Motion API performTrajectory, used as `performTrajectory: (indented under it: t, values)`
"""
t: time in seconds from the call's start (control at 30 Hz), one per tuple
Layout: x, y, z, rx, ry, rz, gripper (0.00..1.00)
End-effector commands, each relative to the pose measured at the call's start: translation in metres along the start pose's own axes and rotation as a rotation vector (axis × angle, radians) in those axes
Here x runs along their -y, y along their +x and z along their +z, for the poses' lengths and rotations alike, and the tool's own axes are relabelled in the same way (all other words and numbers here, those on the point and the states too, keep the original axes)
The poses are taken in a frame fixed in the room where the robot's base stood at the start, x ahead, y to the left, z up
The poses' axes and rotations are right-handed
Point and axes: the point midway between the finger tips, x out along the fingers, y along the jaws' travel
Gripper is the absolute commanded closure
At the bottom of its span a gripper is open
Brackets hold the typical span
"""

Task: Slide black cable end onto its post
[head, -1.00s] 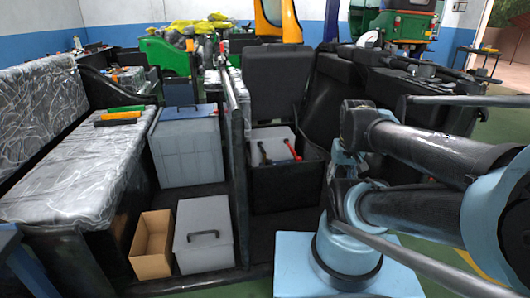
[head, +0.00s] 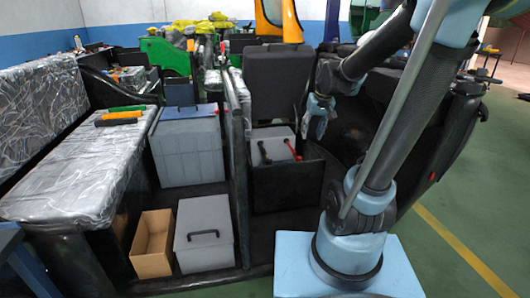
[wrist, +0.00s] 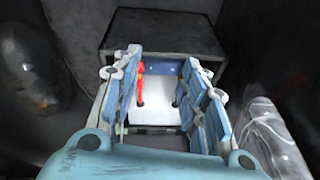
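The black cable end (head: 263,152) rises beside the left part of the pale battery (head: 272,136) in the front box. Something dark, likely the same cable, shows at the battery's right in the wrist view (wrist: 179,91). The red cable end (head: 292,150) is at the battery's other side; in the wrist view it is at the left (wrist: 138,82). My gripper (head: 318,125) is right of and above the box. In the wrist view its blue fingers (wrist: 161,66) are wide apart with nothing between them. The posts are too small to make out clearly.
The black box (head: 285,186) encloses the battery, with a black seat back (head: 275,80) behind it. A black partition (head: 238,170) stands left. Beyond it are a large grey battery case (head: 187,150), a small grey box (head: 204,235) and an open cardboard box (head: 152,245).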

Motion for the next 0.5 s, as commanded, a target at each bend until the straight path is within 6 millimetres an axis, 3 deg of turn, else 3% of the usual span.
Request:
performTrajectory:
  t: [0.1,0.5]
  values:
    - [0.011,0.013,-0.035,-0.011,-0.013,-0.018,0.60]
    - [0.053,0.079,-0.139,-0.048,-0.052,-0.079,0.60]
